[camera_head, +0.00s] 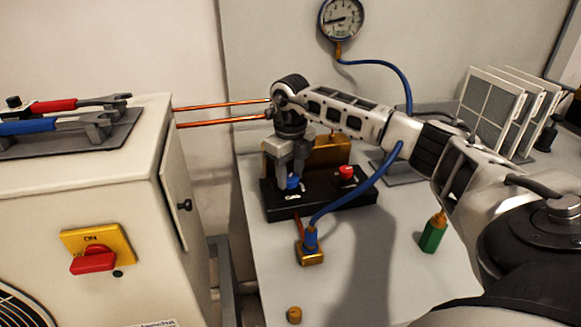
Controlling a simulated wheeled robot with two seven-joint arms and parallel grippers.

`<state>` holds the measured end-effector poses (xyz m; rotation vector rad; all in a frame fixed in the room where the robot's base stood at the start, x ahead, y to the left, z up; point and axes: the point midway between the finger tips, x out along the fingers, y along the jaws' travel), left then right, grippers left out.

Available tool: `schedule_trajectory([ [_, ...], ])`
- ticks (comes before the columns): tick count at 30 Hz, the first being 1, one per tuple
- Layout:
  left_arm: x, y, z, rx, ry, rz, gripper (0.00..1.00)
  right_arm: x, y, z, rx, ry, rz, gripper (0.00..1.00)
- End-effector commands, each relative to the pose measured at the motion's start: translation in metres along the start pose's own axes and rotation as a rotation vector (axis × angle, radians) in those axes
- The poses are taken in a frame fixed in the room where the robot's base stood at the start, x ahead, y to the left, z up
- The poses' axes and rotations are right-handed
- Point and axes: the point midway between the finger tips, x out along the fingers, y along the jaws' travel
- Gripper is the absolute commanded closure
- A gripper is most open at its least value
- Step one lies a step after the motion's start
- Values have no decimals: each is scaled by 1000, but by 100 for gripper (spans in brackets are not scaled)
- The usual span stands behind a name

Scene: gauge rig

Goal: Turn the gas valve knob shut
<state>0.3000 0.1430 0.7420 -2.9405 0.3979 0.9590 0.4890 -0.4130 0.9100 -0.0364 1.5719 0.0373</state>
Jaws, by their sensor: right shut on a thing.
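The gas valve knob is a small blue knob (293,183) on the left part of a black manifold block (325,205) on the grey bench. The label below it is partly legible. A red knob (346,173) sits on the same block to the right. My right gripper (292,182) points down over the block and is shut on the blue knob, with its fingers on either side of it. The gripper hides the knob's upper part. My left gripper is not in the view.
A blue hose (365,193) runs from a brass fitting (310,256) below the block. A round gauge (341,18) hangs behind. A green bottle (433,234) and a brass cap (294,315) stand on the bench (390,280). Left is a cabinet (140,200) with wrenches.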

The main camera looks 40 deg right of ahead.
Motion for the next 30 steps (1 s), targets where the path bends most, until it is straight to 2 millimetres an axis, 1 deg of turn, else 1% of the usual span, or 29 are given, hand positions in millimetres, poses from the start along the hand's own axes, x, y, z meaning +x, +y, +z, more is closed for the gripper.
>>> schedule_trajectory([
  [1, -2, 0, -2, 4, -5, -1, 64, -4, 0, 0, 44, -2, 0, 85],
  [21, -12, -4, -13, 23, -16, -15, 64, -4, 0, 2, 675, -5, 1, 85],
  [30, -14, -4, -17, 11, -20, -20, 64, -3, 0, 2, 896, -6, 1, 85],
])
